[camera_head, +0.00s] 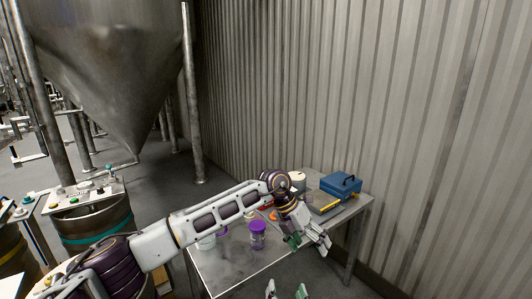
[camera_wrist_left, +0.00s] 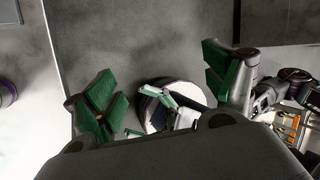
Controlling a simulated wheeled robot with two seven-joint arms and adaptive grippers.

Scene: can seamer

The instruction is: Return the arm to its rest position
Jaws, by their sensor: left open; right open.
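My left arm reaches in from the left across the table in the head view. My left gripper (camera_head: 309,241) hangs over the table's front right edge, its green-padded fingers spread and nothing visible between them. Its two fingers also show apart in the left wrist view (camera_wrist_left: 164,95). My right gripper (camera_head: 286,291) is only partly visible at the bottom edge of the head view, its two green-tipped fingers apart and empty. It is lower than the left one and apart from the table.
The metal table (camera_head: 225,272) holds a purple can (camera_head: 258,236) close to my left arm, a blue toolbox (camera_head: 341,184) and a white container (camera_head: 297,180) at the back. A corrugated wall (camera_head: 420,120) stands behind. A control-panel drum (camera_head: 90,222) stands left.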

